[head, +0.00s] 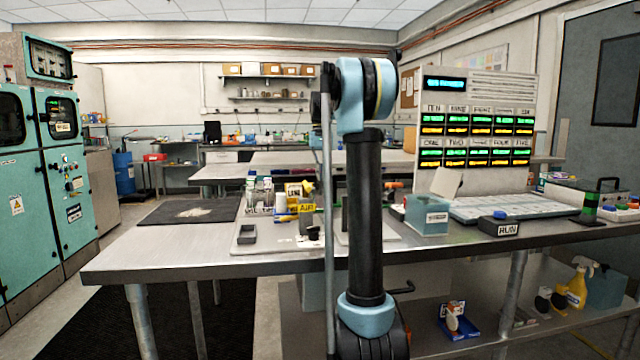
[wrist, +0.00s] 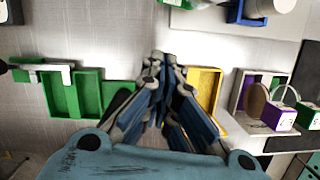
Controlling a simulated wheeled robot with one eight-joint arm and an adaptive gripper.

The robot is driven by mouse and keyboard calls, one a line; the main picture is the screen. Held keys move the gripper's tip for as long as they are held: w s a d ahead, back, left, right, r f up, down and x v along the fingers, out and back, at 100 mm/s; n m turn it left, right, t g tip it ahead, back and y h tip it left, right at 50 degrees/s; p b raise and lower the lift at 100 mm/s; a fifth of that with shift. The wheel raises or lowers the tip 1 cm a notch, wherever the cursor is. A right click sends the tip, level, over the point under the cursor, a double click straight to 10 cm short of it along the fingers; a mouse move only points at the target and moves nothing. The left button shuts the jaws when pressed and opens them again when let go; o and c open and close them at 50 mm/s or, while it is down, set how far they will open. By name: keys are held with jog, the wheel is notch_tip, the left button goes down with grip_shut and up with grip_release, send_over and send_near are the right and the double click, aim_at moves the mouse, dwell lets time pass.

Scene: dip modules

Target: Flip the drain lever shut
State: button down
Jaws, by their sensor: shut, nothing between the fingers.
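My gripper (wrist: 166,62) shows in the wrist view with its fingertips together and nothing between them. It is above a grey metal surface, between a green tray (wrist: 77,98) on the left and a yellow tray (wrist: 203,90) on the right. In the head view my arm stands upright across the middle and the gripper cannot be made out. I cannot pick out the drain lever with certainty in either view. A small black fitting (head: 313,233) sits on a pale plate on the bench, partly beside my arm; whether it is the lever is unclear.
The steel bench (head: 170,257) runs across the head view, with a dark mat (head: 165,211) at its left. Right of my arm are a teal box (head: 427,217), a RUN button box (head: 499,227) and a lit display panel (head: 477,115). The bench's front left is clear.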

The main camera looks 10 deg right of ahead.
jog(key=x, duration=0.7)
jog(key=shift+s+f, duration=0.1)
jog(key=shift+f, duration=0.2)
jog(key=s, duration=0.1)
jog(key=s+f, duration=0.1)
jog(key=shift+s+a+f, duration=0.1)
jog(key=shift+s+a, duration=0.2)
jog(key=shift+s, duration=0.05)
jog(key=shift+s+a+f, duration=0.1)
jog(key=shift+s+f, duration=0.05)
jog(key=shift+s, duration=0.5)
jog(key=shift+a, duration=0.1)
